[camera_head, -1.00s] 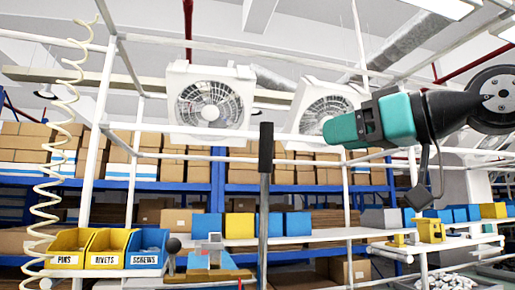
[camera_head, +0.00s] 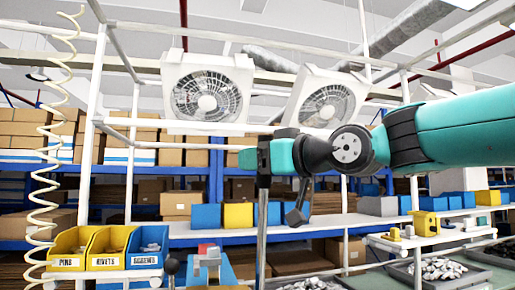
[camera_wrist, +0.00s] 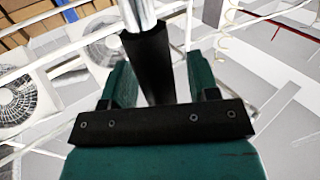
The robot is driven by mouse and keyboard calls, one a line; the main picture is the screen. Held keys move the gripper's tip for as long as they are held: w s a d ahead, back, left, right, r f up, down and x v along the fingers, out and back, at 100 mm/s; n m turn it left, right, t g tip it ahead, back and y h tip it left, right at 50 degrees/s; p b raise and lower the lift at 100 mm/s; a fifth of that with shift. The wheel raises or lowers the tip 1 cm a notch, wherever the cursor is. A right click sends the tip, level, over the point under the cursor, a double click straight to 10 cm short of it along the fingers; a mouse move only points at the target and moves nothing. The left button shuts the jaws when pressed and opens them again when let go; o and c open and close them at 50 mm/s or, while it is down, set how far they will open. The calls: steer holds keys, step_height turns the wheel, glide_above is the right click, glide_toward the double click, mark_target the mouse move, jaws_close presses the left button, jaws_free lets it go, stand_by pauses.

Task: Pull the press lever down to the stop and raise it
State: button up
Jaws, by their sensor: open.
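The press lever is an upright grey metal rod (camera_head: 262,235) with a black grip (camera_head: 264,181) at its top, in the middle of the head view. My gripper (camera_head: 252,158), teal and dark, is at the upper part of the black grip, reaching in from the right. In the wrist view, the black grip (camera_wrist: 149,60) and the shiny rod (camera_wrist: 138,13) run between the two teal fingers of my gripper (camera_wrist: 160,72). The fingers stand apart with a gap visible on the right side. Whether either finger touches the grip is unclear. The lever's base is out of view.
Yellow and blue bins (camera_head: 108,245) stand at lower left beside a coiled cream hose (camera_head: 45,165). A blue fixture (camera_head: 211,268) sits left of the rod. White frame posts and two fans (camera_head: 208,88) are behind. A yellow part (camera_head: 425,223) stands on a right-hand shelf.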

steer(key=shift+w+a, duration=0.2)
jaws_close()
steer(key=shift+s+f, duration=0.1)
steer(key=shift+f, duration=0.05)
